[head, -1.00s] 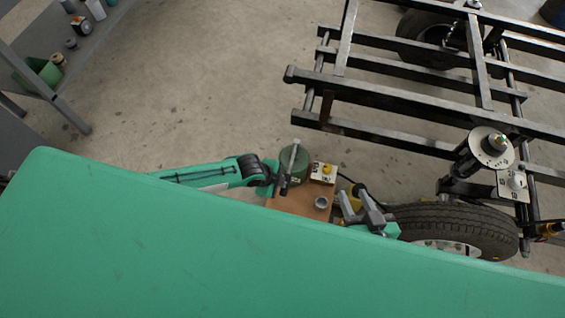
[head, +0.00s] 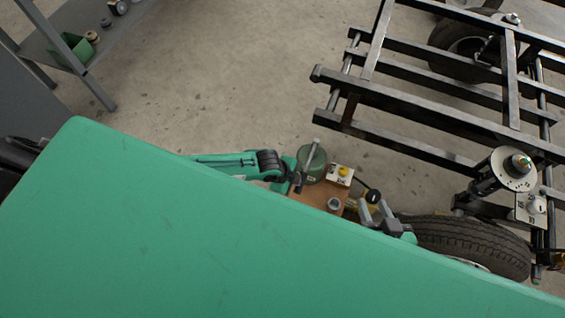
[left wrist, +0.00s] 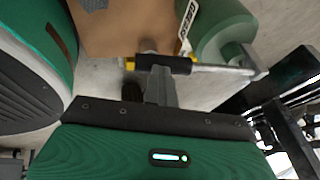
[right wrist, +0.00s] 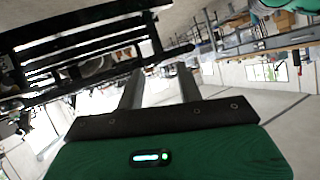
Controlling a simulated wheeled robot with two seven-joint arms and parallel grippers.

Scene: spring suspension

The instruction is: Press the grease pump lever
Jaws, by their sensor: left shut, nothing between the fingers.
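In the left wrist view the drum (left wrist: 226,30) is at upper right and the grey lever (left wrist: 222,71) runs sideways past my fingertips. My left gripper (head: 297,184) is shut, with its tips at the lever's near end; I cannot tell whether they touch. It also shows in the left wrist view (left wrist: 160,82). My right gripper (head: 376,211) is open and empty, right of the board; its spread fingers show in the right wrist view (right wrist: 160,85).
A tyre (head: 474,241) and a black frame (head: 430,112) stand to the right. A grey shelf (head: 75,40) is at upper left, with clear floor between.

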